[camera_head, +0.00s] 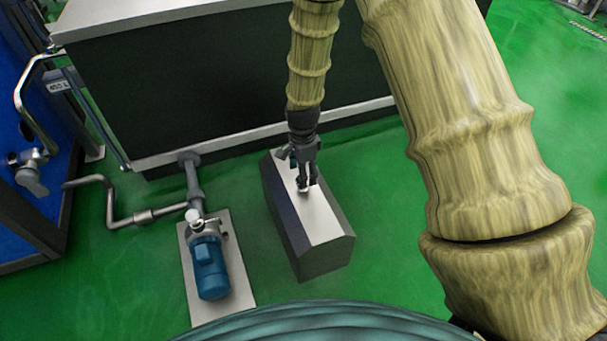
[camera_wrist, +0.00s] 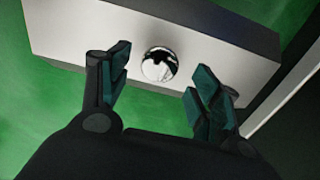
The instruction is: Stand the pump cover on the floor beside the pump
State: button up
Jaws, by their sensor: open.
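The pump cover (camera_head: 308,225), a long grey box with sloped upper sides, stands upright on the green floor to the right of the pump. The blue pump (camera_head: 210,268) sits uncovered on its pale base plate (camera_head: 237,290), with a clear strip of floor between them. My gripper (camera_head: 303,184) is just above the cover's top. In the wrist view my gripper (camera_wrist: 162,86) is open, its fingers on either side of a shiny round knob (camera_wrist: 160,64) on the cover (camera_wrist: 220,62) and apart from it.
A large dark tank with a steel edge (camera_head: 230,137) stands behind the cover. Steel pipes (camera_head: 125,218) run to the pump from the left, near a blue panel (camera_head: 20,225). The green floor right of the cover (camera_head: 385,225) is free.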

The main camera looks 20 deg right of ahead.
notch_tip(320, 180, up, 8)
jog(key=p, duration=0.3)
jog(key=shift+r, duration=0.15)
dwell(2.2)
